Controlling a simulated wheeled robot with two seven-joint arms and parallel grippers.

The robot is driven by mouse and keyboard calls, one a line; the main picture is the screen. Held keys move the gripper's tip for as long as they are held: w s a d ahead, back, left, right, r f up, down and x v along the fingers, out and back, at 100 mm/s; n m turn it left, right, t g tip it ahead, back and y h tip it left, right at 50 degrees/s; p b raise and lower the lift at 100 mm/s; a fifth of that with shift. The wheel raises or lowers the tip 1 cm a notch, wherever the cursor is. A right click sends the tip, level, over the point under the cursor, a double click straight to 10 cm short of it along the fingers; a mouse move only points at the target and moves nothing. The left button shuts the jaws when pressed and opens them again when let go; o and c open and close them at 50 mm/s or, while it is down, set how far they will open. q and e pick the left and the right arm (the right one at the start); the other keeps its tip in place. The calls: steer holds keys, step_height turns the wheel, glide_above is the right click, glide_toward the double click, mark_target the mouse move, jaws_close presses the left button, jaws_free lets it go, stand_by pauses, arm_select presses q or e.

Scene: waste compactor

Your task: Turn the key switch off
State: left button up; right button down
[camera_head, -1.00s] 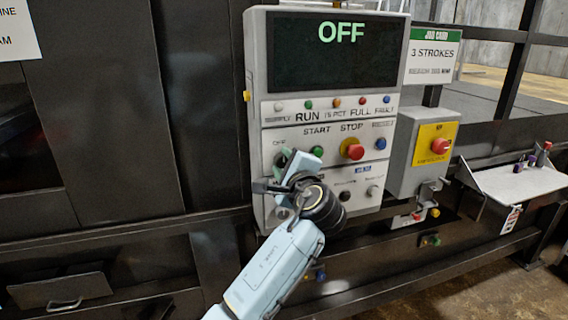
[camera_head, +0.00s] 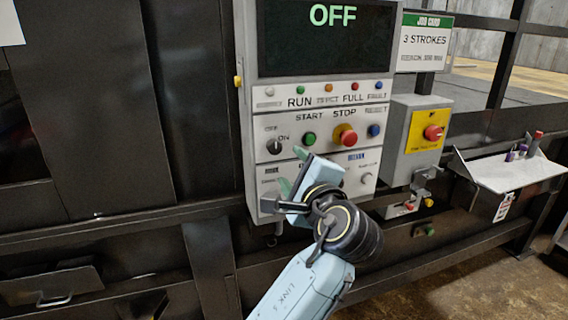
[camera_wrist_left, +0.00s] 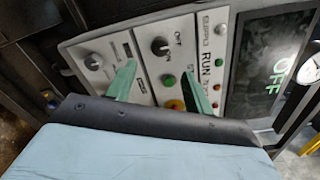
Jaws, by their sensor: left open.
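The key switch (camera_head: 274,146) is a small dark round switch with OFF and ON labels, at the left of the control panel (camera_head: 330,125) below the display. In the left wrist view the key switch (camera_wrist_left: 160,46) shows between the fingers, near their tips. Its exact pointing direction is too small to tell. The display (camera_head: 325,38) reads OFF in green. My left gripper (camera_head: 292,170) is open and empty, just below and right of the switch, apart from it; its pale green fingers also show in the left wrist view (camera_wrist_left: 163,75). My right gripper is not in view.
A green START button (camera_head: 309,139) and a red STOP button (camera_head: 345,135) sit right of the switch. A grey box with a red emergency button (camera_head: 433,132) and a small shelf (camera_head: 505,172) stand further right. My left gripper hides part of the lower panel row.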

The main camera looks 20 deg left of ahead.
arm_select(q)
steer(key=v, duration=0.2)
steer(key=shift+s+d, duration=0.2)
steer(key=shift+s, duration=0.15)
